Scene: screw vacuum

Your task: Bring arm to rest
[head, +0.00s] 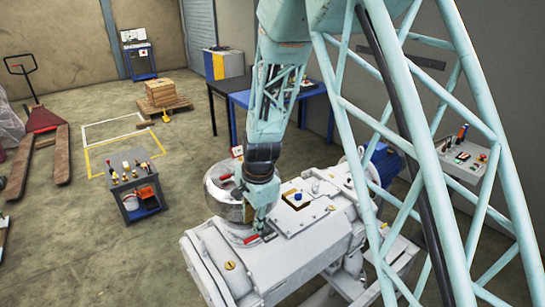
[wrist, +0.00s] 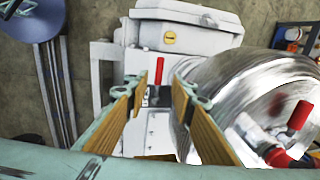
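My arm reaches down from the top of the head view over a large grey-white vacuum pump (head: 290,262). My gripper (head: 258,228) hangs just above the pump's top, beside a shiny round metal cylinder (head: 226,187). In the wrist view my gripper (wrist: 159,84) has its two fingers apart, with no object visibly held. A small red handle (wrist: 158,97) shows in the gap, on the pump body beyond the fingertips. The metal cylinder (wrist: 230,85) is to the right in the wrist view, with a red-handled valve (wrist: 290,130) on it. Contact with the pump cannot be told.
A small tool cart (head: 135,185) with bottles stands left of the pump. A dark table (head: 240,98) is behind it. A control panel (head: 464,158) is at right. A pallet jack (head: 42,120) and a wooden crate (head: 160,93) stand farther back. Open floor lies between.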

